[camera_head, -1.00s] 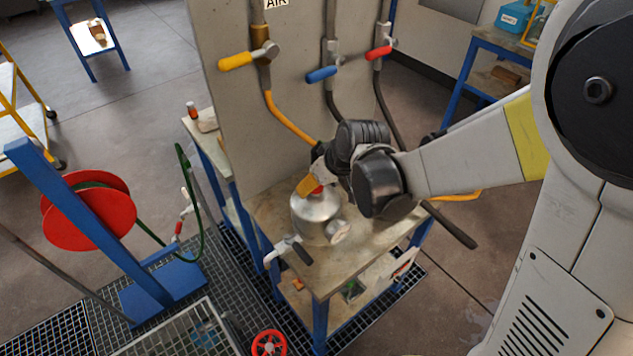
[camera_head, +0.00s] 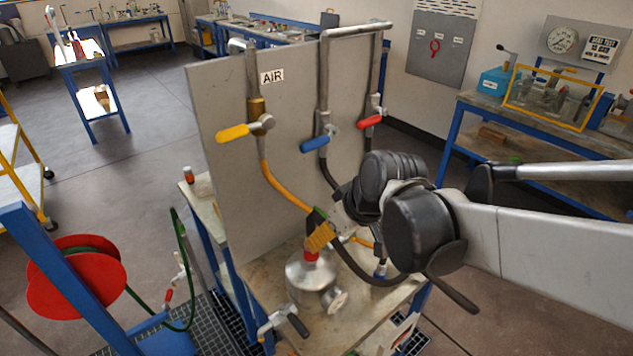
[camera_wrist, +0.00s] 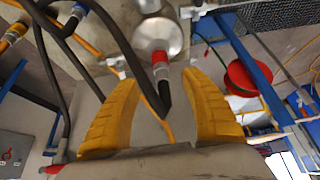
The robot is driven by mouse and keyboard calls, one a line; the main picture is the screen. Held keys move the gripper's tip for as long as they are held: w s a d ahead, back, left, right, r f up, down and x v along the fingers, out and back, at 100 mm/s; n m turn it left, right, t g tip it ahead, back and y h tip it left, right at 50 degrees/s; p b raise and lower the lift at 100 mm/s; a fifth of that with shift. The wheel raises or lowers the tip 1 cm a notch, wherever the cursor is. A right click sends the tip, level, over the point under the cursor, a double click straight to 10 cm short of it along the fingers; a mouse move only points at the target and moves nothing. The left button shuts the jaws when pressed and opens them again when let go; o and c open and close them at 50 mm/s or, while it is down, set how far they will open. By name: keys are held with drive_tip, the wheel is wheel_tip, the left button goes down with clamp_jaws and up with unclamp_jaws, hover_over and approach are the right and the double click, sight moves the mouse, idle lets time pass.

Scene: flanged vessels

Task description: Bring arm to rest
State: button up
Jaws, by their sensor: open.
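My gripper (camera_head: 320,236) is just above a small silver metal vessel (camera_head: 308,280) on the bench in the head view. In the wrist view, its two yellow fingers stand wide apart with nothing between the pads, so my gripper (camera_wrist: 163,85) is open. A red-collared fitting (camera_head: 311,256) stands upright on the vessel's top. In the wrist view the red fitting (camera_wrist: 161,68) shows on the vessel's dome, just past the fingertips. My arm reaches in from the right and is bent over the bench.
A grey panel (camera_head: 225,165) with yellow, blue and red valve handles stands behind the vessel. Dark hoses (camera_wrist: 112,40) hang close beside my gripper. A red hose reel (camera_head: 75,280) is at left. A workbench (camera_head: 530,120) is at the back right.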

drive_tip(key=s+d+f+m+t+h+b, duration=0.2)
drive_tip(key=s+d+m, duration=0.4)
drive_tip(key=s+d, duration=0.6)
drive_tip(key=h+b, duration=0.1)
drive_tip(key=b, duration=0.1)
drive_tip(key=shift+s+m+b, duration=0.3)
drive_tip(key=shift+s+m, duration=0.05)
drive_tip(key=shift+m, duration=0.05)
